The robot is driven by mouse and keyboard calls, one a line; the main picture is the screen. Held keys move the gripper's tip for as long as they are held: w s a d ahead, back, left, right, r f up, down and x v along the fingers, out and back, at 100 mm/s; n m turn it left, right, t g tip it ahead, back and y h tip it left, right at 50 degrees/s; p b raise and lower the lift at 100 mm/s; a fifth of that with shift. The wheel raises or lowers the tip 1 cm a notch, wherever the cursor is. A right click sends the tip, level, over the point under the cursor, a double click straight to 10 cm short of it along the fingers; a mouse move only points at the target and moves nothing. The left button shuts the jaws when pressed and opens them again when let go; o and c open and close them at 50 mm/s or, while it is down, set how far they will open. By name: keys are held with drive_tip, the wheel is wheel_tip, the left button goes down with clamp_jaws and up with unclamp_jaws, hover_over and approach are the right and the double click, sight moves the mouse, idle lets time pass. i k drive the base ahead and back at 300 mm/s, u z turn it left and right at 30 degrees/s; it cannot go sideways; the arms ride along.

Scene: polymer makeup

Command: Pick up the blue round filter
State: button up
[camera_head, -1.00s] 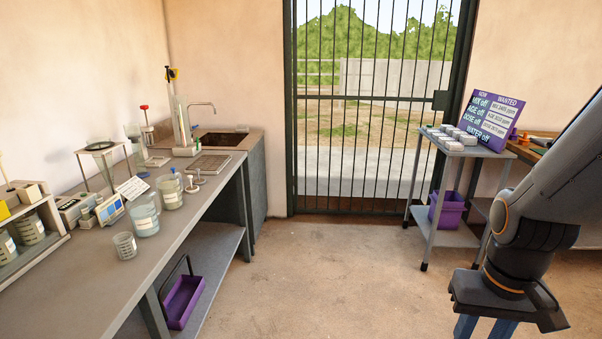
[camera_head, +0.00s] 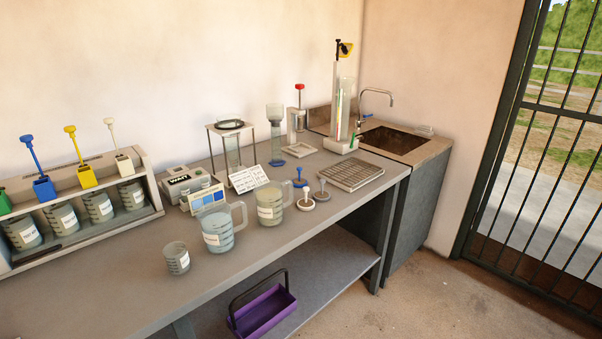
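A small blue round piece with an upright stem (camera_head: 300,178) stands on the grey workbench (camera_head: 130,285), behind the jugs; it looks like the blue round filter. A white round one (camera_head: 306,203) stands in front of it and a grey one (camera_head: 322,193) to its right, both of like shape. The three stand apart from each other, upright. My gripper is not in view.
Two handled jugs (camera_head: 218,232) (camera_head: 270,207) and a small beaker (camera_head: 177,259) stand near the bench's front edge. A drain tray (camera_head: 351,173) and sink (camera_head: 398,140) lie right. A rack (camera_head: 90,243) stands left. A purple caddy (camera_head: 264,314) sits below. Floor at right is clear.

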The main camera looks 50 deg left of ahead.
sight(299, 182)
drive_tip(key=u, duration=0.5)
drive_tip(key=i, duration=1.1)
drive_tip(key=u, duration=1.7)
drive_tip(key=i, duration=0.85)
drive_tip(key=u, duration=0.7)
